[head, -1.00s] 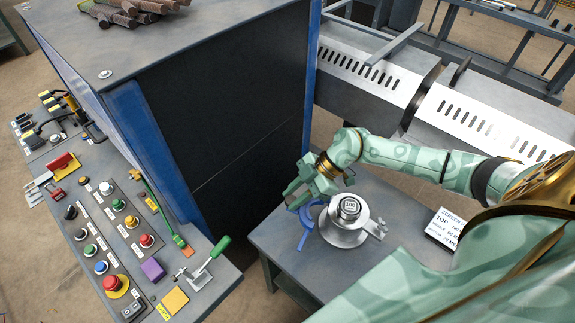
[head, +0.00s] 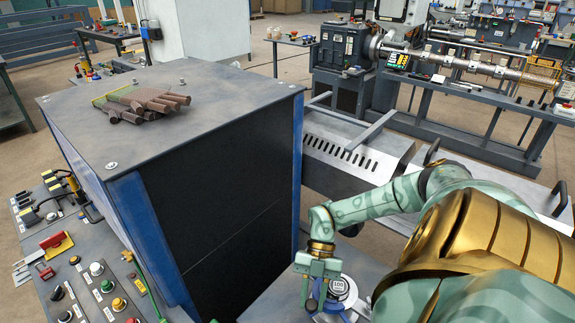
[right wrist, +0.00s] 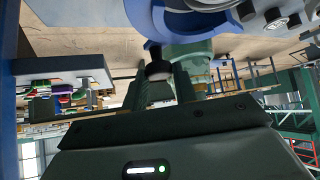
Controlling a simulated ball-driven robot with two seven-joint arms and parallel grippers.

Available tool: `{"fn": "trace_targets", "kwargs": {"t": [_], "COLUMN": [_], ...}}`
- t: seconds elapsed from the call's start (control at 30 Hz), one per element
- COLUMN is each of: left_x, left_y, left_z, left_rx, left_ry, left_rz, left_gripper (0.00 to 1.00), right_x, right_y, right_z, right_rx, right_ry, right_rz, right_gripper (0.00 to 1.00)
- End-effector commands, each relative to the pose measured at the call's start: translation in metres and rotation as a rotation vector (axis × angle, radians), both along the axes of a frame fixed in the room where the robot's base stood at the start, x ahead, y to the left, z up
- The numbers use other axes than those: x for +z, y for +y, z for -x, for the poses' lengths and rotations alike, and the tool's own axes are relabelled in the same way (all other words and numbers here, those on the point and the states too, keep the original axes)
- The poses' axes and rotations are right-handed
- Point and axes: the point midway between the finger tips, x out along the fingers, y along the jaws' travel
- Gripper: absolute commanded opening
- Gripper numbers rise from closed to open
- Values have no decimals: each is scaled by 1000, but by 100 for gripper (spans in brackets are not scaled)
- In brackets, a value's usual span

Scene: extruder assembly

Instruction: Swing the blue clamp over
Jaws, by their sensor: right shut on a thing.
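The blue clamp (head: 333,306) is at the bottom of the head view, beside the round silver fitting with a marked cap (head: 339,287) on the grey table. My right gripper (head: 314,292) points down at the clamp's left part and covers some of it. In the right wrist view the curved blue clamp (right wrist: 160,22) is at the top. The fingers of my right gripper (right wrist: 165,80) are closed around a dark end piece (right wrist: 158,68) just below the blue part. My left gripper is out of view.
A large dark cabinet with blue edges (head: 225,215) stands close left of my right gripper, with brown rods (head: 145,100) on top. A control panel (head: 75,275) is at lower left. A slotted metal guard (head: 350,158) lies behind my arm.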

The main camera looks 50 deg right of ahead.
Motion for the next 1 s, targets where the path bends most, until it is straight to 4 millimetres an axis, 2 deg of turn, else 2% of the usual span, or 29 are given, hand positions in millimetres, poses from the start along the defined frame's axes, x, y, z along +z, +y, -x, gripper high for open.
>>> {"fn": "trace_targets", "kwargs": {"t": [0.1, 0.43, 1.0], "left_x": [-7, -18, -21], "left_y": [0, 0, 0], "left_z": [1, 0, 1], "left_rx": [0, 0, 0], "left_ry": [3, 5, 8], "left_rz": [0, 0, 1], "left_gripper": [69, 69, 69], "right_x": [-2, -2, -1], "right_y": [-7, -18, -23], "right_z": [10, 26, 31], "right_rx": [86, 272, 339], "right_ry": [2, 0, -2], "right_rz": [3, 2, 4], "right_gripper": [0, 0, 0]}}
